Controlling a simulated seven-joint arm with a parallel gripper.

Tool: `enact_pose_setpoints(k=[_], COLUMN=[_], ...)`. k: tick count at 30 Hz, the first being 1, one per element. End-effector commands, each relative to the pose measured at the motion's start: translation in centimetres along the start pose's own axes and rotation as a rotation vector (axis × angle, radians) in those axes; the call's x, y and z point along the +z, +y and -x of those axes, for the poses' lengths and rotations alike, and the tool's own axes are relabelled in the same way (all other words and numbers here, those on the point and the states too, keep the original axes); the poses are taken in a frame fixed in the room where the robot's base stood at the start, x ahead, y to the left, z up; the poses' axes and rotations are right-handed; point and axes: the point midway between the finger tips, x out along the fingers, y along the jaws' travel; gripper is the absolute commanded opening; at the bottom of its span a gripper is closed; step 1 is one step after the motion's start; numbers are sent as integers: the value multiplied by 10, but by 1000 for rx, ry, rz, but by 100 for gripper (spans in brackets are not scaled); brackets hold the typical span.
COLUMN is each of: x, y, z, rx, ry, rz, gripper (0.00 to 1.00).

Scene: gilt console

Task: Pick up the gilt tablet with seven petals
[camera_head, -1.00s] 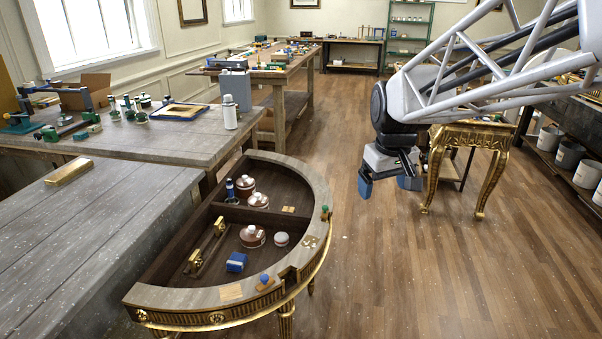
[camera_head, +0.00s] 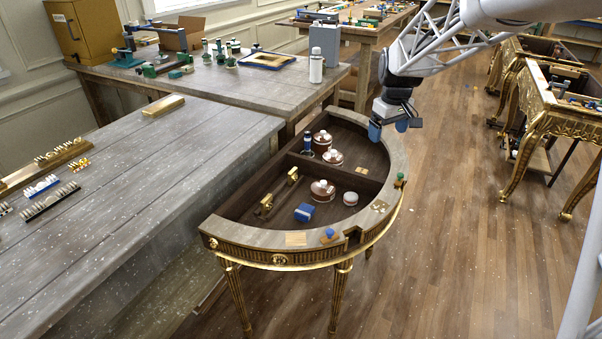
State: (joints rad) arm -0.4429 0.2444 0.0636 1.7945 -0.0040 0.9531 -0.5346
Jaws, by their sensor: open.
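The half-round gilt console (camera_head: 240,236) has an open, dark, divided top with a pale rim. Small gilt tablets lie on it: one on the front rim (camera_head: 296,239), one on the right rim (camera_head: 379,206), and small gold pieces inside, near the divider (camera_head: 361,170). Petals are too small to count, so I cannot tell which tablet has seven. My gripper (camera_head: 389,130), with blue fingertips, is open and empty. It hangs in the picture by the console's far right rim, above and apart from the tablets.
Lidded pots (camera_head: 322,190), a blue block (camera_head: 304,212) and brass fittings (camera_head: 265,206) are inside the console. A blue knob on a small base (camera_head: 330,234) and a green piece (camera_head: 400,177) are on the rim. A grey bench (camera_head: 150,190) stands left.

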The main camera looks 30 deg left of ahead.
Motion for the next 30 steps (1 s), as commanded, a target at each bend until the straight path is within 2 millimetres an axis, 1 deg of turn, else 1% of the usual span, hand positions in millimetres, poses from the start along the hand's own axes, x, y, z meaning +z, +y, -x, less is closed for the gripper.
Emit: enact_pose_setpoints(k=[1, 3, 8, 14, 18, 23, 30], x=[-15, -33, -74, -123, -156, -193, -245], y=[-3, -6, -15, -31, -44, -62, -96], z=[-9, -20, -45, -80, -106, -138, -189], rx=[-4, -7, -15, -25, -32, -40, -52], ry=[-4, -7, -14, -22, -29, -35, -46], rz=[23, 53, 124, 213, 275, 346, 453], gripper=[89, 89, 89, 89, 89, 89, 89])
